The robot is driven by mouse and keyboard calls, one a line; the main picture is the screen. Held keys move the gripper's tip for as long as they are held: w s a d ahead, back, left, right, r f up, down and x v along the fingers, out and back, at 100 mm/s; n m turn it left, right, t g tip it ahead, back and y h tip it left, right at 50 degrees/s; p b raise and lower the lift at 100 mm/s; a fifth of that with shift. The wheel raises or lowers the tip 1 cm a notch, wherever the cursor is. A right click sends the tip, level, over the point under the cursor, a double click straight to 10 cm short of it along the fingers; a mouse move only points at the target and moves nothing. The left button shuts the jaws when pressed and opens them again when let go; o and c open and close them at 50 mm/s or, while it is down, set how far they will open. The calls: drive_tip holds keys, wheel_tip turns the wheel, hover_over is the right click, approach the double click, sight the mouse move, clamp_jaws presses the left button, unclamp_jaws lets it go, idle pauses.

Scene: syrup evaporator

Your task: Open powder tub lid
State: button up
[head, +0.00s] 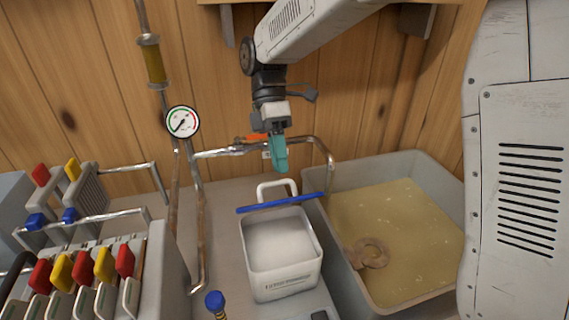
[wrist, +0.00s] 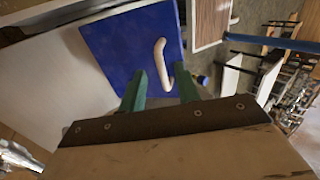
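The powder tub (head: 283,282) is a white box on the counter, with a white interior showing from above. Its blue lid (head: 280,203) shows nearly edge-on at the tub's back rim, raised off the opening. A pale loop handle (head: 277,187) sticks up behind the lid's edge. My gripper (head: 281,168) has teal fingers and hangs just above the handle. In the wrist view the blue lid (wrist: 125,50) faces me, with the handle (wrist: 163,65) in the space ahead of and between the parted fingertips (wrist: 160,80). The fingers look empty and not closed on the handle.
A grey basin (head: 440,170) of yellowish liquid, with a brown ring-shaped thing in it, is right of the tub. A pipe (head: 315,145) runs behind. A gauge (head: 183,122) and a rack of coloured handles (head: 85,270) are left. A blue-capped item (head: 215,302) stands in front.

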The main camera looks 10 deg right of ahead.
drive_tip(key=shift+s+d+r, duration=0.1)
drive_tip(key=shift+s+d, duration=0.1)
drive_tip(key=shift+s, duration=0.5)
drive_tip(key=shift+s+d+r, duration=0.1)
drive_tip(key=shift+s+d, duration=0.05)
drive_tip(key=shift+s, duration=0.55)
drive_tip(key=shift+f, duration=0.1)
